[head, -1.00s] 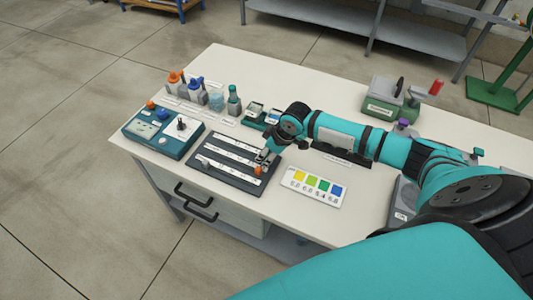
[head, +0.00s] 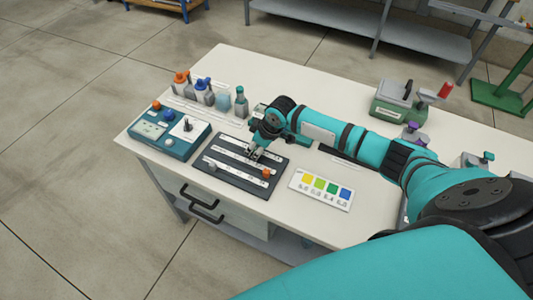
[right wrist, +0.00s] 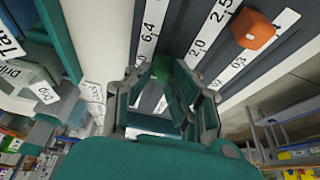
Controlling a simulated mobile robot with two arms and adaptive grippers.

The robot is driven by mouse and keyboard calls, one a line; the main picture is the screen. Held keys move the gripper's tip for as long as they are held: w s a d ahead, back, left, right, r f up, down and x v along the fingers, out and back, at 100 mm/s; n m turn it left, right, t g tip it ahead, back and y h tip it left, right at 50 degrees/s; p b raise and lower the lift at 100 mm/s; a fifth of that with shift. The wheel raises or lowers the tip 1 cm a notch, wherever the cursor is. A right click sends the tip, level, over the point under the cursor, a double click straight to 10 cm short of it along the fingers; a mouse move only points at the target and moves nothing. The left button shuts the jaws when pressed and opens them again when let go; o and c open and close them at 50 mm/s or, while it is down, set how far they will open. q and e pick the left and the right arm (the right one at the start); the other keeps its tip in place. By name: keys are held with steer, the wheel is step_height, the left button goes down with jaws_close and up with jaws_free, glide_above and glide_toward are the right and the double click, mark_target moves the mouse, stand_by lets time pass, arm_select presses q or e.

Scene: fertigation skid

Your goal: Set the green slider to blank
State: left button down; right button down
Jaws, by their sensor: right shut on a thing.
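The dark slider panel (head: 231,178) lies on the bench, with several white scale strips. My right gripper (head: 255,153) reaches down onto its upper part. In the right wrist view, my right gripper (right wrist: 160,78) is shut on a green slider knob (right wrist: 163,67), which shows between the fingers. The number 6.4 is printed on the strip near it; I cannot read the exact setting. The gripper hides the green knob in the head view. My left gripper is not in view.
An orange knob (head: 266,173) and a grey knob (head: 212,163) stand on the same panel. A teal control box (head: 170,145) is to its left, bottles (head: 222,103) behind it, and a colour card (head: 322,190) to its right. The bench front is clear.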

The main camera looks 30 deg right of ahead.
mark_target(226, 144)
steer(key=w+a+b, duration=0.1)
steer(key=w, duration=0.1)
steer(key=w+a+b, duration=0.1)
steer(key=w+a, duration=0.1)
steer(key=w, duration=0.1)
steer(key=w+a+b, duration=0.1)
steer(key=w+a, duration=0.1)
steer(key=shift+w+a, duration=0.1)
steer(key=shift+w, duration=0.25)
steer(key=shift+w+a, duration=0.1)
steer(key=shift+w, duration=0.05)
steer(key=shift+r, duration=0.15)
steer(key=c, duration=1.2)
jaws_free()
steer(key=shift+w+a, duration=0.1)
steer(key=v, duration=1.2)
